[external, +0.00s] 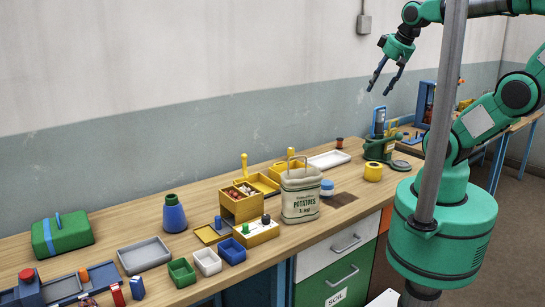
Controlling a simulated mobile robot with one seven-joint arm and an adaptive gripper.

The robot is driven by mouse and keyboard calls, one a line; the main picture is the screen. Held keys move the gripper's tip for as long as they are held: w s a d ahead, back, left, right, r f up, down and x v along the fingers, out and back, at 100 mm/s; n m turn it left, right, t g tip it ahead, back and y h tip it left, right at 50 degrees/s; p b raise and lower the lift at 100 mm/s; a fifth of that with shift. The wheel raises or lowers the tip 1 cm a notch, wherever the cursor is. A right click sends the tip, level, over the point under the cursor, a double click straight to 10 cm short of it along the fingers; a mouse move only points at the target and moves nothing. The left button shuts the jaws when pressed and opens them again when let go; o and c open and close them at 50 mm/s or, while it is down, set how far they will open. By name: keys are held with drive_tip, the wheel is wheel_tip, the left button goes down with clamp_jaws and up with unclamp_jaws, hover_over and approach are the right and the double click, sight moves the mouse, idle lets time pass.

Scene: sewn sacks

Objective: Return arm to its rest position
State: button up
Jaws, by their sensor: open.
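My gripper (385,77) shows in the external view, high above the back right of the workbench (345,215). Its dark fingers point down and stand apart, with nothing between them. My green arm arches up from its base at the right and reaches left to the gripper. The gripper touches nothing. A potato sack (300,196) stands upright on the bench near its front edge, well below and left of the gripper.
Beside the sack stand a wooden drawer box (240,203) and small bins (207,262). A green machine (379,148), yellow roll (373,172) and white tray (329,159) lie below the gripper. A grey pole (441,110) crosses in front of my arm. The air around the gripper is clear.

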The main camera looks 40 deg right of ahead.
wheel_tip(320, 180, down, 7)
drive_tip(key=b, duration=0.6)
